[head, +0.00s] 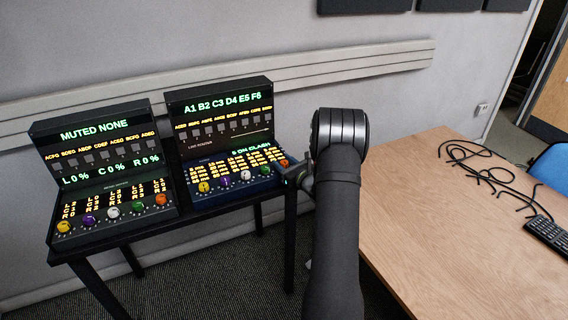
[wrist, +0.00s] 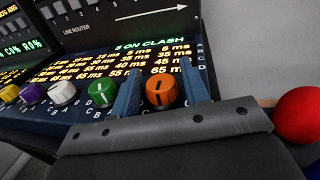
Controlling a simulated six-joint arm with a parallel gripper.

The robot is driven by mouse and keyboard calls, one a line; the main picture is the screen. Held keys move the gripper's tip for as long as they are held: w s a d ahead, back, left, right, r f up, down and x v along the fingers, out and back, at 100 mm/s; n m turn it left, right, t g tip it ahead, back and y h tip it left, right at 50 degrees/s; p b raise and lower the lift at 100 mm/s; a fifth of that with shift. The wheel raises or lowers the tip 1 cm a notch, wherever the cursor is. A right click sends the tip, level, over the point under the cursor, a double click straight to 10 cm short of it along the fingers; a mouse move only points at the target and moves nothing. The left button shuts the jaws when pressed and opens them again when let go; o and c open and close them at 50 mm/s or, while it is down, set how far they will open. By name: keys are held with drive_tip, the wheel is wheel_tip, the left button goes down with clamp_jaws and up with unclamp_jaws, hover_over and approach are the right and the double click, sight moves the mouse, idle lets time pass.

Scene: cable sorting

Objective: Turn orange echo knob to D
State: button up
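The orange knob (wrist: 161,94) is at the right end of the knob row on the right-hand console; in the head view it shows small (head: 284,163), just left of my gripper (head: 297,174). In the wrist view my gripper (wrist: 160,95) is open, with one blue finger on each side of the orange knob. A gap shows between the knob and the right finger; whether the left finger touches it I cannot tell. The knob has a dark mark on its face. The letters around it are largely hidden, so its setting cannot be read.
A green knob (wrist: 102,92) sits close outside the left finger, with a white knob (wrist: 62,92) beyond it. The left console (head: 103,177) has its own orange knob (head: 161,199). A red ball (wrist: 301,115) shows at the right. A wooden table (head: 455,225) holds cables.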

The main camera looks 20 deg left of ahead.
drive_tip(key=c, duration=0.7)
drive_tip(key=shift+t, duration=0.3)
drive_tip(key=shift+m+t+h, duration=1.4)
drive_tip(key=shift+h, duration=0.1)
drive_tip(key=o, duration=0.9)
drive_tip(key=shift+o, duration=0.2)
drive_tip(key=shift+d, duration=0.1)
